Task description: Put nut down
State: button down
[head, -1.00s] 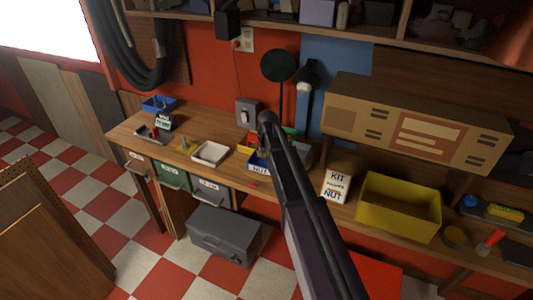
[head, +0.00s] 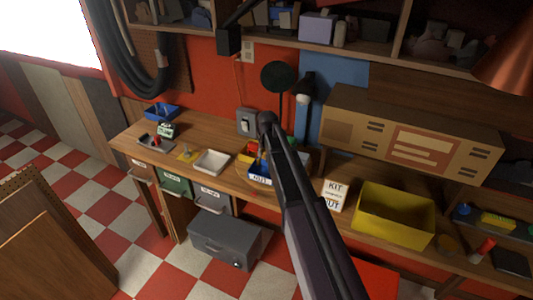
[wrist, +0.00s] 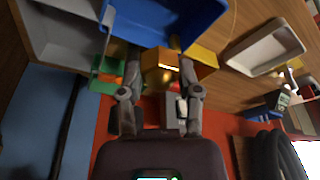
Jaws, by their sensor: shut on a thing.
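My gripper (wrist: 158,65) is shut on a gold-coloured nut (wrist: 155,74), which sits between the two fingertips in the wrist view. The blue bin (wrist: 170,22) lies just beyond the fingertips there, with a yellow bin beside it. In the head view the blue bin, labelled NUT (head: 260,180), stands on the workbench among other small bins. My gripper (head: 262,158) is over this group of bins, mostly hidden by my arm. The nut cannot be made out in the head view, and its height above the bins is unclear.
A KIT NUT card (head: 335,195) and a large yellow bin (head: 393,215) stand right.

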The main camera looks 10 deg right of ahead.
jog(key=shift+r, duration=0.1)
dwell(0.3)
jog(key=shift+r+p, duration=0.7)
jog(key=shift+p, duration=0.1)
jog(key=shift+f, duration=0.1)
